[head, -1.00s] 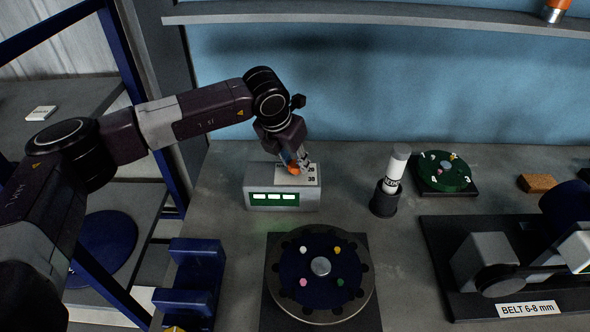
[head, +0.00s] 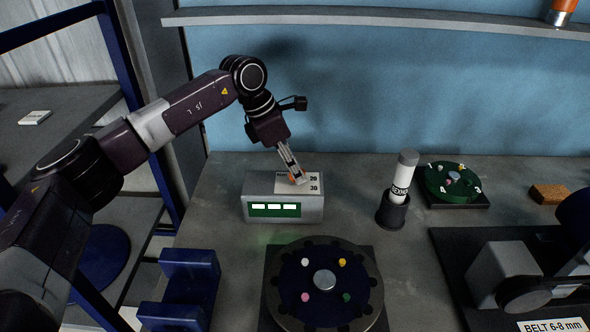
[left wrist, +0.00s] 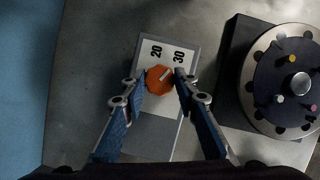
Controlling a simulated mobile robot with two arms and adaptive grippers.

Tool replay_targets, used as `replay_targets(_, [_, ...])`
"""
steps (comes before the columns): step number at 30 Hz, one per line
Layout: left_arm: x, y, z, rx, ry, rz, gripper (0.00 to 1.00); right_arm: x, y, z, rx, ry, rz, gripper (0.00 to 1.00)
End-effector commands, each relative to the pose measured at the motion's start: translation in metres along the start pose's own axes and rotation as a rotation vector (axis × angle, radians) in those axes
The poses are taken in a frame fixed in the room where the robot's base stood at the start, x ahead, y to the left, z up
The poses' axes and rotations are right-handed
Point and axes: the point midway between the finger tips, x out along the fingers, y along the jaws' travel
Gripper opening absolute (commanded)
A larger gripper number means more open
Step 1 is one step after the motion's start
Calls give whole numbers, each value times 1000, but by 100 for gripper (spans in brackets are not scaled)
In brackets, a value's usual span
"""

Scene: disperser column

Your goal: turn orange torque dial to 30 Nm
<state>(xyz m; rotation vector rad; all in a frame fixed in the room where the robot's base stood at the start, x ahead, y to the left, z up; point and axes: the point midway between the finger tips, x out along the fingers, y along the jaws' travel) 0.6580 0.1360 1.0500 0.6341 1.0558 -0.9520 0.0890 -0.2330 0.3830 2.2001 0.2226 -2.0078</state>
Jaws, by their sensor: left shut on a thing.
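The orange torque dial (left wrist: 157,84) sits on the white scale plate of a grey box (head: 260,192). In the left wrist view its light pointer mark slants up and right, roughly toward the printed 30 (left wrist: 179,57). The printed 20 (left wrist: 156,51) is to the left of that. My left gripper (head: 296,179) comes down on the dial from above. In the left wrist view its two fingertips (left wrist: 160,76) are shut on the dial, one on each side. In the head view the fingers mostly hide the dial. My right gripper is not in view.
A round dark plate (head: 325,318) with coloured pegs stands in front of the box. A white cylinder in a dark holder (head: 393,212) and a green peg disc (head: 437,193) stand to the right. A blue stand (head: 190,266) is at front left.

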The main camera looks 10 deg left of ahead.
Motion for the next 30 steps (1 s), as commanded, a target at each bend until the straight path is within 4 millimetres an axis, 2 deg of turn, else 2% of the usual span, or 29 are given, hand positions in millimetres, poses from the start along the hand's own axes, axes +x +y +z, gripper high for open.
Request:
replay_targets(18, [-2,1,1,39,-2,-11,4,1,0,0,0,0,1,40])
replay_targets(19, [-2,1,1,39,-2,-11,31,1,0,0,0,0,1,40])
replay_targets(21, [-1,1,1,39,-2,-12,39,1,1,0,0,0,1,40])
replay_targets(23, [-1,1,1,38,-1,-12,45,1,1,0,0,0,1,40])
replay_targets(30, [-1,1,0,37,0,-13,45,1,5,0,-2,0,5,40])
